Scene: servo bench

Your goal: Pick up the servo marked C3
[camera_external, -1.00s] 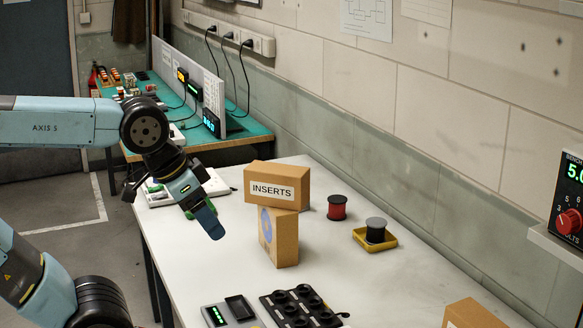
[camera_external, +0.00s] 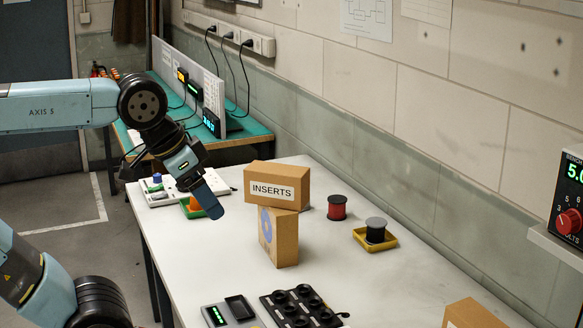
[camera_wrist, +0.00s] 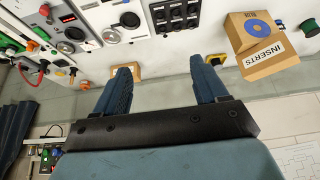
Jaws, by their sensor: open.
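I can make out no servo marked C3 in either view. A small orange thing (camera_external: 196,201) sits in a green tray (camera_external: 187,212) at the far end of the white bench, partly behind my gripper; whether it is a servo I cannot tell. My gripper (camera_external: 214,211) hangs above the bench, left of the cardboard boxes, its fingers pointing down and to the right. In the wrist view, my gripper (camera_wrist: 162,72) shows two blue fingers spread apart with nothing between them.
The INSERTS box (camera_external: 276,186) rests on another cardboard box (camera_external: 279,238), right of my gripper. A red spool (camera_external: 337,207) and a yellow tray (camera_external: 361,241) with a dark spool stand further right. A black holder (camera_external: 300,306) lies in front. White bench between is clear.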

